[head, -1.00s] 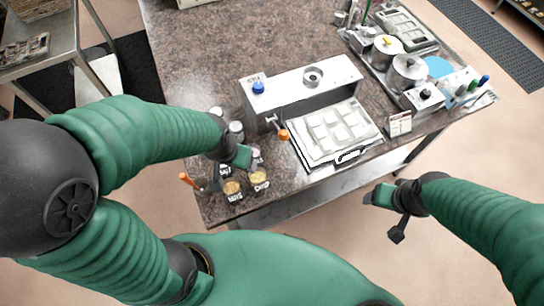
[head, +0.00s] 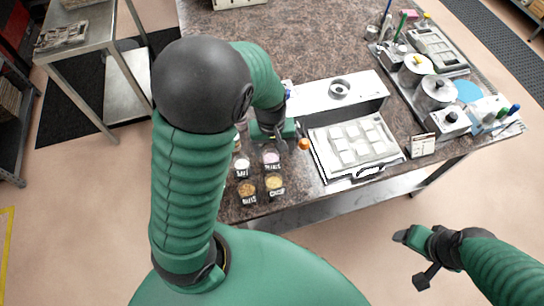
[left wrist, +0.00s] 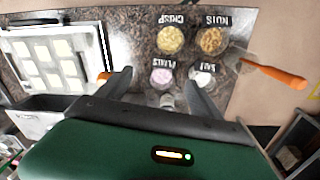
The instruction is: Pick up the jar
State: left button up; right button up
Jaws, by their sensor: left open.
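Several small labelled jars stand at the table's near left corner: CRISP (head: 274,182), NUTS (head: 247,189), SALT (head: 242,165) and a pink-filled one (head: 271,157). In the left wrist view, CRISP (left wrist: 170,40) and NUTS (left wrist: 211,40) stand beyond the pink jar (left wrist: 161,77) and SALT (left wrist: 203,72). My left gripper (head: 282,146) is open above the jars. In the left wrist view its fingers (left wrist: 158,80) lie either side of the pink jar in the picture; no contact shows. My right gripper (head: 412,240) hangs off the table's front; its jaws are unclear.
A white tray of pale squares (head: 352,148) lies right of the jars, before a metal box (head: 335,97). An orange knob (head: 303,144) is close to my left gripper. An orange-handled tool (left wrist: 280,75) lies beside the jars. Pots (head: 436,92) stand at the right.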

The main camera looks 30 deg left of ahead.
pick_arm(q)
jog(key=w+a+r+n+p, duration=0.3)
jog(key=w+r+n+p, duration=0.1)
send_over(271, 158)
jog(key=s+d, duration=0.1)
notch_tip(271, 158, down, 12)
jog(key=shift+g, duration=0.4)
jog(key=f+p, duration=0.1)
jog(key=f, duration=0.1)
jog(key=f+p, duration=0.1)
jog(key=s+f+p, duration=0.1)
jog(key=f, duration=0.1)
jog(key=shift+d+f, duration=0.25)
jog(key=shift+f, duration=0.05)
jog(key=c, duration=1.5)
pick_arm(e)
jog(key=w+v, duration=0.2)
jog(key=v, duration=0.6)
jog(key=shift+r, duration=0.35)
pick_arm(q)
jog(key=shift+r, duration=0.1)
pick_arm(e)
jog(key=shift+s, duration=0.1)
